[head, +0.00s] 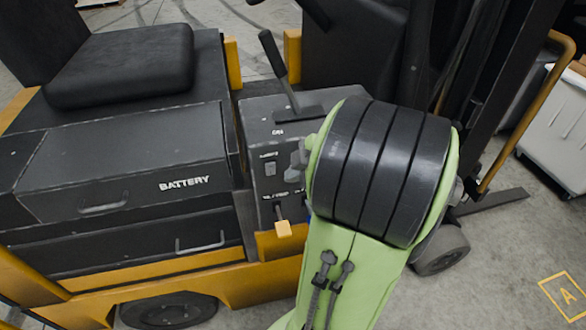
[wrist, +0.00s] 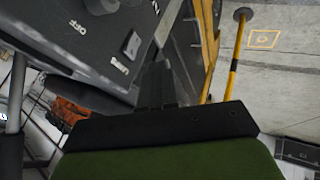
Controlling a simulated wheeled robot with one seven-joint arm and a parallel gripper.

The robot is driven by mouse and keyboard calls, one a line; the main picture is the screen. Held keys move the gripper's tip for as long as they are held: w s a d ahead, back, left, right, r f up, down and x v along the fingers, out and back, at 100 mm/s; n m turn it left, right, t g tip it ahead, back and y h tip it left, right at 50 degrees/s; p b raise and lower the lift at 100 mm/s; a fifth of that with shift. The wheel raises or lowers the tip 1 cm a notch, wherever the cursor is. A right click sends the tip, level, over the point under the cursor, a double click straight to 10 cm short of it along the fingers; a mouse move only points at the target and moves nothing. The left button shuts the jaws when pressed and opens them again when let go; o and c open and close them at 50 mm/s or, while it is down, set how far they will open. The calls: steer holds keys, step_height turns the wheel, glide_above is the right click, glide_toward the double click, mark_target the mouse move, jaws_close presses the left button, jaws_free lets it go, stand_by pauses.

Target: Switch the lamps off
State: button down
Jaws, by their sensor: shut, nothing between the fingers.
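The dark control panel (head: 262,135) of a forklift stands left of my arm in the head view. A small grey switch (head: 270,169) sits on its face, with a label above it too small to read for certain. In the wrist view the panel (wrist: 60,40) fills the upper left, with a grey switch (wrist: 132,43) and an "OFF" mark. Which way the switch is set I cannot tell. My gripper (wrist: 163,75) is shut and empty, with its dark fingers close to the panel's right edge; contact cannot be told. My green and black arm hides part of the panel in the head view.
A black lever (head: 273,60) rises from the panel top, and a yellow-ended handle (head: 283,229) hangs below. The battery box (head: 140,165) and seat (head: 125,62) are left. A mast is behind my arm; a white tote (head: 555,130) stands right. Floor is clear at lower right.

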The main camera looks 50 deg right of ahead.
mark_target(268, 171)
steer(key=w+d+f, duration=0.2)
steer(key=w+f, duration=0.2)
steer(key=w, duration=0.3)
steer(key=shift+w+f+p, duration=0.15)
steer(key=shift+f+p, duration=0.1)
steer(key=shift+p, duration=0.1)
steer(key=shift+w+d+r+p, duration=0.1)
steer(key=shift+w+r+p, duration=0.15)
steer(key=shift+p, duration=0.3)
steer(key=shift+w+d+f+g, duration=0.1)
steer(key=shift+d+g, duration=0.05)
steer(key=shift+g, duration=0.15)
